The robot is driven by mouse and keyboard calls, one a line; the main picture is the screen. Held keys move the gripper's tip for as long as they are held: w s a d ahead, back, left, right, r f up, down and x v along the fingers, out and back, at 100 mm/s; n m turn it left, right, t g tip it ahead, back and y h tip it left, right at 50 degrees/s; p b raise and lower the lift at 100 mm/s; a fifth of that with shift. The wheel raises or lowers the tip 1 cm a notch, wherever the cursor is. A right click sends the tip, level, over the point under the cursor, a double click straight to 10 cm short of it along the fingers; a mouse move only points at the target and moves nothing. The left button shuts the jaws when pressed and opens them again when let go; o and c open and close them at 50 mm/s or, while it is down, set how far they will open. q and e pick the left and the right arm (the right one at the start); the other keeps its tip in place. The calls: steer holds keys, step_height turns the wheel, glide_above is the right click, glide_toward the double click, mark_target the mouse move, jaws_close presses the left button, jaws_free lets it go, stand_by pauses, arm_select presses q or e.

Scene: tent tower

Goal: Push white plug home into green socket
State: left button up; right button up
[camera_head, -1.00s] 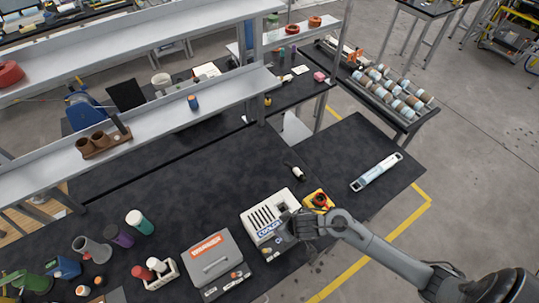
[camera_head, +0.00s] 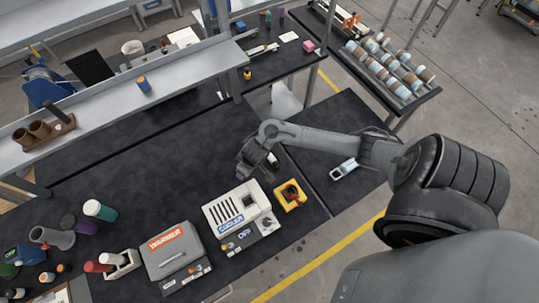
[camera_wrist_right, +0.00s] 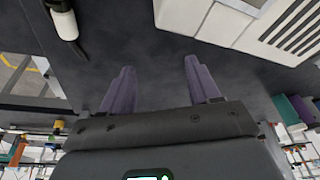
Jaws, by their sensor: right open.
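The white plug (camera_wrist_right: 65,22) lies on the dark bench top, with a dark part at one end. It shows at the upper left of the right wrist view, outside and to the left of the fingers. My right gripper (camera_wrist_right: 158,70) is open with nothing between its fingers. In the head view my right gripper (camera_head: 257,165) is over the bench behind the white cooler box (camera_head: 237,210) and mostly covers the plug's area. I cannot make out a green socket in any view. My left gripper is not in view.
The cooler box also shows close by at the upper right of the wrist view (camera_wrist_right: 245,25). A yellow box with a red part (camera_head: 291,195) is right of the cooler. A grey warmer (camera_head: 172,252) stands left. The bench behind the cooler is mostly clear.

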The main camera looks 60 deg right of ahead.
steer(key=d+f+m+g, duration=0.1)
steer(key=d+m, duration=0.1)
steer(key=d, duration=0.3)
steer(key=m+g+b, duration=0.2)
steer(key=m+b, duration=0.1)
glide_above(270, 154)
steer(key=f, duration=0.4)
steer(key=shift+w+a, duration=0.1)
steer(key=shift+w, duration=0.2)
steer(key=shift+s+f+b, duration=0.2)
steer(key=shift+f+b, duration=0.3)
steer(key=shift+f, duration=2.4)
jaws_close()
steer(key=shift+r, duration=0.1)
